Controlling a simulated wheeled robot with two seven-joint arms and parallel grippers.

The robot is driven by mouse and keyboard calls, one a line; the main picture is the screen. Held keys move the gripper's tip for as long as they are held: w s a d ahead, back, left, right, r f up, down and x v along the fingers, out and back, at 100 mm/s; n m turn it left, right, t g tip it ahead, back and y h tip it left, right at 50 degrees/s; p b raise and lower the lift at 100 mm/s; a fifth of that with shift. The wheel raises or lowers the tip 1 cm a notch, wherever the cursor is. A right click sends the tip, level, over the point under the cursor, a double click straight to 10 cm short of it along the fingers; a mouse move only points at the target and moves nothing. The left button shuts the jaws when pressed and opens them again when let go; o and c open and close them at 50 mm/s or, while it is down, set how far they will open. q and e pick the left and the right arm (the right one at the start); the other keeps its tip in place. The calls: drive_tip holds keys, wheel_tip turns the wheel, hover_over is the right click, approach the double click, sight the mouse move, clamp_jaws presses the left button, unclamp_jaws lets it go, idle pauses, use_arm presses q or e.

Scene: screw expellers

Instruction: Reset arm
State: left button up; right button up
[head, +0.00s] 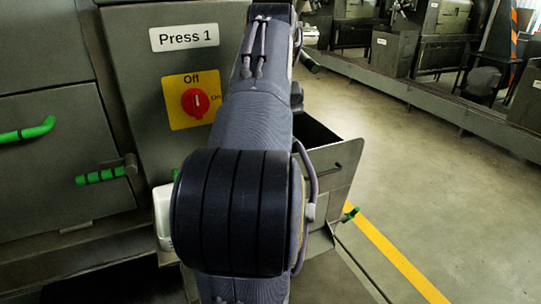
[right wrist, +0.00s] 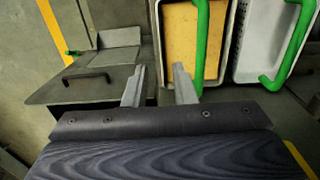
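In the head view one of my arms stands large in the middle, in front of the press, and runs out of the top edge; its gripper is not seen there. In the right wrist view my right gripper (right wrist: 158,68) is open, its two grey fingers apart with nothing between them. Beyond the fingers are a grey metal box with a dark handle and a tray. I cannot tell whether the fingertips touch anything. My left gripper is not seen in either view.
Press 1 (head: 133,75) has a red knob (head: 195,102) on a yellow plate. In the right wrist view are a yellow-filled tray (right wrist: 182,45) and a white tray (right wrist: 258,45), both with green handles. Open floor (head: 430,190) with a yellow line lies at right.

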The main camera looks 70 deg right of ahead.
drive_tip(key=shift+r, duration=1.15)
